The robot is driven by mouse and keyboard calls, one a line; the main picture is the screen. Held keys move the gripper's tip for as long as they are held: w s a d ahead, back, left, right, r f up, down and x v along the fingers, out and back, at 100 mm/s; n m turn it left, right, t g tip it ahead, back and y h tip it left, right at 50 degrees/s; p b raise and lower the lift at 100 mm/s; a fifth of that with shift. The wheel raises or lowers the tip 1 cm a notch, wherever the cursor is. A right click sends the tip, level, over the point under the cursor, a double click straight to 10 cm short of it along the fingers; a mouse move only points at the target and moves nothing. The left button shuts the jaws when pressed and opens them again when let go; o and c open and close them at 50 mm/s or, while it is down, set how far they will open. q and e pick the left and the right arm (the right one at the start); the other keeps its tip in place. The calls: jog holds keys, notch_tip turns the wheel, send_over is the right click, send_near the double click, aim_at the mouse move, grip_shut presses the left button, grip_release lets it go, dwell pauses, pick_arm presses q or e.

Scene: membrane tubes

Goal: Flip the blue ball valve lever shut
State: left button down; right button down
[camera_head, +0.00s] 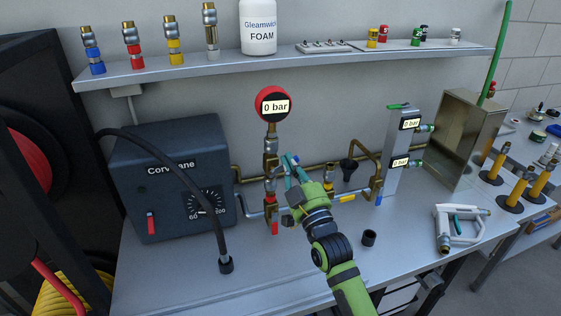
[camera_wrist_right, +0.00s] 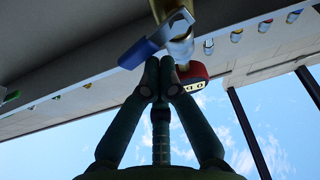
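The blue lever (camera_wrist_right: 146,48) shows in the right wrist view, on a metal arm at a brass fitting (camera_wrist_right: 165,8). In the head view my right gripper (camera_head: 290,166) is in front of the pipework, right of the brass column under the red gauge (camera_head: 273,104), which reads 0 bar. The lever is not clear there, probably hidden by the gripper. My left gripper is not in view.
A dark Corvrane box (camera_head: 180,160) with a dial stands left, with a black hose (camera_head: 212,215) in front. A red lever (camera_head: 274,228) hangs low on the pipework. A metal block with two 0 bar displays (camera_head: 392,180) stands right. The front bench is mostly clear.

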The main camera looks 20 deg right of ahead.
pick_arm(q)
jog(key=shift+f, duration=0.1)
pick_arm(e)
jog(key=shift+d+f+m+h, duration=0.25)
jog(key=shift+m+h, duration=0.2)
jog(key=shift+m, duration=0.65)
jog(key=shift+d+f+m+h, duration=0.1)
jog(key=shift+f+m+h, duration=0.3)
jog(key=shift+m, duration=0.7)
jog(key=shift+r, duration=0.2)
